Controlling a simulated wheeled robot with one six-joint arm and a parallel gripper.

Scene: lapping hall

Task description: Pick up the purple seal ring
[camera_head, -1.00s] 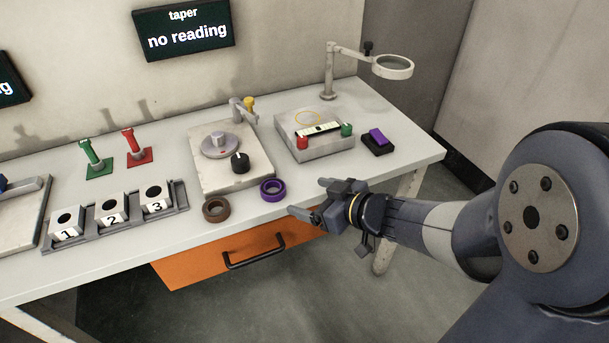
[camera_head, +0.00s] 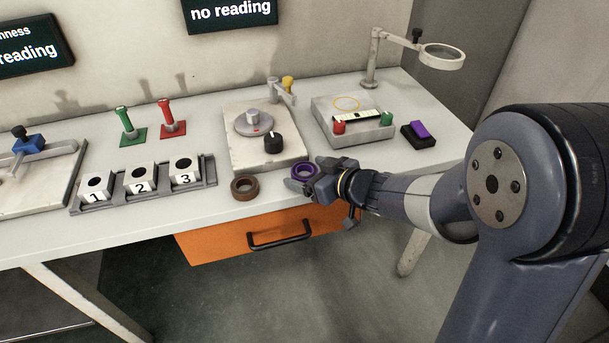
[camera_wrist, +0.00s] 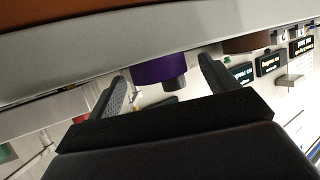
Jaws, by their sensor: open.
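The purple seal ring (camera_head: 304,170) lies on the bench top near its front edge, right of a brown ring. My gripper (camera_head: 300,176) is open at the ring, its fingers reaching in from the right and partly hiding it. In the wrist view the purple ring (camera_wrist: 160,68) shows between the two open fingertips (camera_wrist: 162,75), with a gap visible on the left side. I cannot tell whether a finger touches it.
The brown ring (camera_head: 244,188) lies close by to the left. Behind stands a lapping plate with a black knob (camera_head: 273,142). A grey block with red and green knobs (camera_head: 352,128) is at the back right. An orange drawer (camera_head: 215,241) hangs below the bench edge.

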